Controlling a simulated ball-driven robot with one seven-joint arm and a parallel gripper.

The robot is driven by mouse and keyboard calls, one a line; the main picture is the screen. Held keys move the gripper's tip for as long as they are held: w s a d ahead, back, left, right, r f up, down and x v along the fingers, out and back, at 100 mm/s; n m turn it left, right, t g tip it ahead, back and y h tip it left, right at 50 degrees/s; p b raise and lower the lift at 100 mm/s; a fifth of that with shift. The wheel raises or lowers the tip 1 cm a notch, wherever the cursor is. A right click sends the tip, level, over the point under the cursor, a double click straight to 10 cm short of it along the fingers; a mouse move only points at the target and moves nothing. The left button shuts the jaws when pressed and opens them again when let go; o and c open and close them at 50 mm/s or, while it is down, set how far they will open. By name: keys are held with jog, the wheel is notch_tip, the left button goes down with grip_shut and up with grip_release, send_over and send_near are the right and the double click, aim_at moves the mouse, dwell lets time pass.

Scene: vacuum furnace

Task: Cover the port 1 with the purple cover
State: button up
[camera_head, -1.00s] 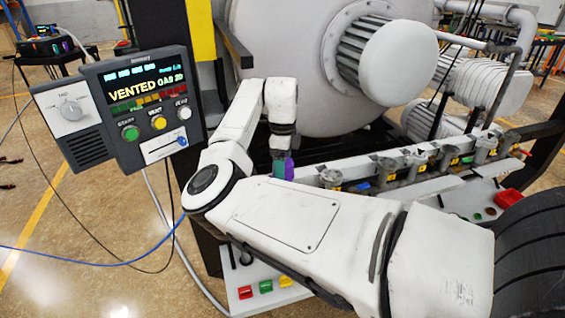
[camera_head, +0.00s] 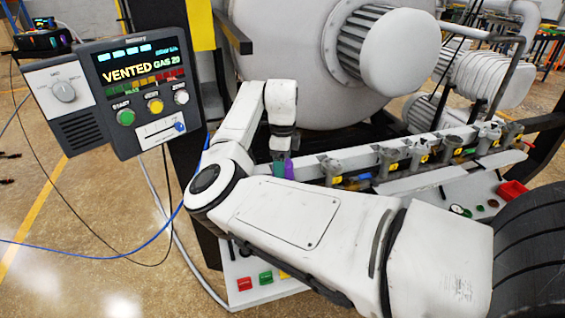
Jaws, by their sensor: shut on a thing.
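My gripper (camera_head: 284,157) points down at the left end of the port rail and is shut on the purple cover (camera_head: 289,169). The cover shows as a small purple patch, with a teal-green piece (camera_head: 278,168) right beside it. My own arm hides much of the cover and what lies under it. The rail (camera_head: 312,165) carries a row of grey ports with yellow tags, such as one port (camera_head: 330,170) just right of the cover. I cannot read the port numbers. I cannot tell whether the cover touches a port.
A control panel (camera_head: 113,90) reading "VENTED" stands at the left. The big pale furnace (camera_head: 285,50) fills the back. A white shelf in front of the rail holds a red tray (camera_head: 513,190) at right, and red (camera_head: 244,284) and green (camera_head: 266,277) blocks at lower left. Cables hang at left.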

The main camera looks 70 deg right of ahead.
dwell(0.3)
jog(key=o, duration=1.1)
notch_tip(320, 180, up, 11)
jog(key=shift+f+b, duration=0.15)
jog(key=shift+b, duration=0.8)
